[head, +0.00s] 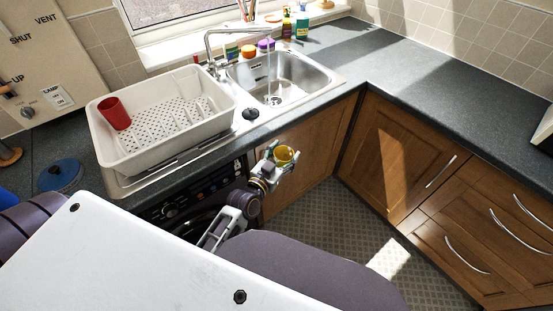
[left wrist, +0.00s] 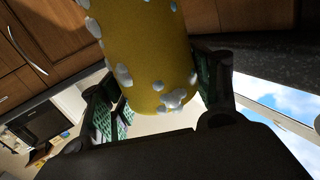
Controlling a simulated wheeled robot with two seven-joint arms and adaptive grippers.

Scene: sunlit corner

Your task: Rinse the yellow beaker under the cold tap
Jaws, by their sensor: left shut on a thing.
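The yellow beaker (head: 284,155) is in my left gripper (head: 278,160), in front of the counter edge and below the sink's level. The left wrist view shows the yellow beaker (left wrist: 150,50) close up, with several white foam blobs on its wall. The green-padded fingers (left wrist: 160,100) stand on both sides of it, shut on it. The chrome tap (head: 225,48) stands behind the steel sink (head: 290,78), its spout over the bowl. A thin pale streak under the spout looks like running water. My right gripper is not in view.
A white dish rack (head: 160,150) with a red cup (head: 114,113) stands left of the sink. A black plug-like object (head: 250,114) lies on the sink's front rim. The right counter is mostly clear.

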